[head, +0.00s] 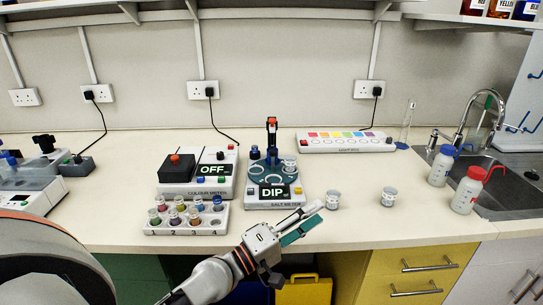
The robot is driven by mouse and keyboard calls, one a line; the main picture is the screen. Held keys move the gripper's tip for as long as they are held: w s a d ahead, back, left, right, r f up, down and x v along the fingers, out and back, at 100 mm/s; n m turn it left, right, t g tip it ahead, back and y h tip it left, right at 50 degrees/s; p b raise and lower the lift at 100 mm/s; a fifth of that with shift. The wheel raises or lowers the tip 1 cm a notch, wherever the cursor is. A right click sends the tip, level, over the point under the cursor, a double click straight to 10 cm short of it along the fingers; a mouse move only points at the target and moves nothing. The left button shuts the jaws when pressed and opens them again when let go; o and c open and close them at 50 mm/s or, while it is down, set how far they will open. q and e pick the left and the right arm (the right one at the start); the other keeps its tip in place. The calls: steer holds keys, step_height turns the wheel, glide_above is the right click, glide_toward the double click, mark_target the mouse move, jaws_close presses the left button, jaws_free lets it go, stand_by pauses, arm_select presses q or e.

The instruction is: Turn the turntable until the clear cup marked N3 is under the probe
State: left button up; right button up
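The salt meter (257,200) stands in the middle of the bench, its display reading "DIP". Its dark green round turntable (258,178) carries a clear cup (290,168) at the right rim and a dark item at the back left. The black and orange probe post (271,130) rises behind the turntable. Two more clear cups stand on the bench to the right, one near (332,201) and one farther right (389,197). Cup marks are too small to read. My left gripper (317,213) is open and empty at the bench's front edge, in front of the salt meter. My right gripper is out of view.
The colour meter (210,188), showing "OFF", stands directly left of the turntable. A numbered vial rack (186,227) is in front of it. A white colour-strip box (345,146) lies behind right. Wash bottles (466,190) stand by the sink.

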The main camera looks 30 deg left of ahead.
arm_select(q)
steer(key=w+a+r+n+t+y, duration=0.3)
steer(key=w+a+r+n+y, duration=0.15)
steer(key=a+n, duration=0.4)
steer(key=n+g+y, duration=0.1)
steer(key=n+y, duration=0.5)
steer(key=n, duration=0.8)
glide_toward(272, 152)
steer(key=shift+m, duration=0.25)
steer(key=d+r, duration=0.5)
steer(key=shift+s, duration=0.2)
steer(key=a+f+n, duration=0.1)
steer(key=w+a+n+g+y, duration=0.1)
steer(key=n, duration=0.1)
steer(key=w+a+f+n+g, duration=0.1)
steer(key=a+n, duration=0.1)
steer(key=shift+f+y, duration=0.35)
steer(key=shift+w+a+f+g, duration=0.1)
steer(key=shift+w+f+g, duration=0.05)
steer(key=shift+g, duration=0.15)
steer(key=w, duration=0.2)
steer(key=w+a, duration=0.1)
steer(key=w, duration=0.4)
steer(key=shift+w+a, duration=0.15)
steer(key=shift+a, duration=0.1)
jaws_close()
